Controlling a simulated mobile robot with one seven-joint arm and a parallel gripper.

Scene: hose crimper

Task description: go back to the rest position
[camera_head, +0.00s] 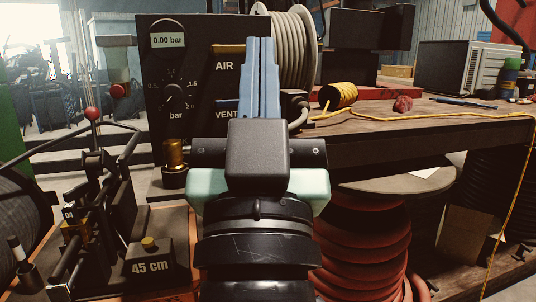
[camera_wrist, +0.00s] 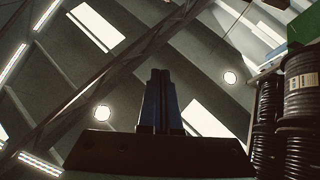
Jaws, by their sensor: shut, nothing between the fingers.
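My gripper (camera_head: 262,75) is in the middle of the head view, with its blue fingers together and pointing up. It is shut and empty. It stands in front of a black pressure panel (camera_head: 200,65) and hides part of its right side. In the wrist view my gripper (camera_wrist: 159,85) also shows shut, pointing up toward the ceiling, with nothing between the fingers. The panel's display reads 0.00 bar, and it has a knob (camera_head: 172,95) and AIR and VENT labels.
A crimper with a red-knobbed lever (camera_head: 92,114) and a 45 cm block (camera_head: 150,265) stand at lower left. A workbench (camera_head: 430,140) with a yellow rope coil (camera_head: 338,95) is at right. Red hose (camera_head: 365,245) is coiled below it. A grey hose reel (camera_head: 295,45) stands behind my gripper.

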